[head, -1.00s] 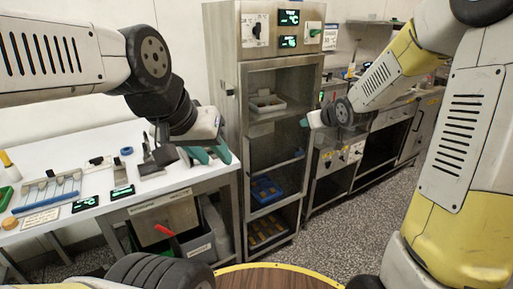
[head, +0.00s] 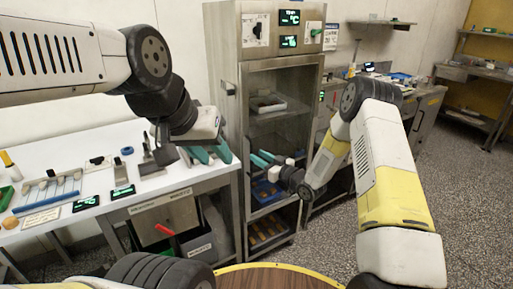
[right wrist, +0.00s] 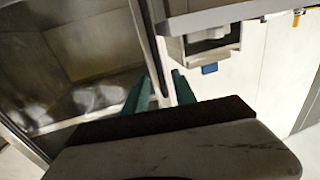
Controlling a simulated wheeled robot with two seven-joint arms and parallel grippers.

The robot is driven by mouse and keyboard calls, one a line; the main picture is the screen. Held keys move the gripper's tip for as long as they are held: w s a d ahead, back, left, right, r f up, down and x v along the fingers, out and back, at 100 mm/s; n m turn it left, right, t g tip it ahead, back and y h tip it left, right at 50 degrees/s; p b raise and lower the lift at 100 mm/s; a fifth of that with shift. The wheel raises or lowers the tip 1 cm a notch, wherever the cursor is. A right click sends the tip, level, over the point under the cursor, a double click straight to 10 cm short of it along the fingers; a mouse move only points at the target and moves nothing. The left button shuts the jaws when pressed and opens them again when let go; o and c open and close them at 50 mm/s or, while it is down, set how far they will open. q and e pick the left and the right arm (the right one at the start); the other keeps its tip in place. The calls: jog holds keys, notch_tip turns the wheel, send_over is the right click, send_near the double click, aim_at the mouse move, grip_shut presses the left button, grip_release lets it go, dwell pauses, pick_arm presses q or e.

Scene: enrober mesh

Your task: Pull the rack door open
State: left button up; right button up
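The rack (head: 282,52) is a tall steel cabinet in the middle of the head view. Its front door (head: 283,110) looks glazed, with shelves showing behind it; I see no clear gap at its edge. My right gripper (head: 262,158) is open in front of the rack's lower half, fingers pointing at it. In the right wrist view, a thin upright metal bar (right wrist: 151,45) runs between its two teal fingers (right wrist: 161,92); whether they touch it I cannot tell. My left gripper (head: 210,153) is open and empty by the bench's right end.
A white bench (head: 92,212) with tools and small displays stands at the left. Under it is a bin with a red-handled tool (head: 165,230). Steel counters (head: 425,110) run behind my right arm. Speckled floor (head: 465,200) is clear at the right.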

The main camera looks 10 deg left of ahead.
aim_at(251, 151)
jog(key=x, duration=0.5)
jog(key=shift+w, duration=0.1)
grip_shut()
dwell(1.3)
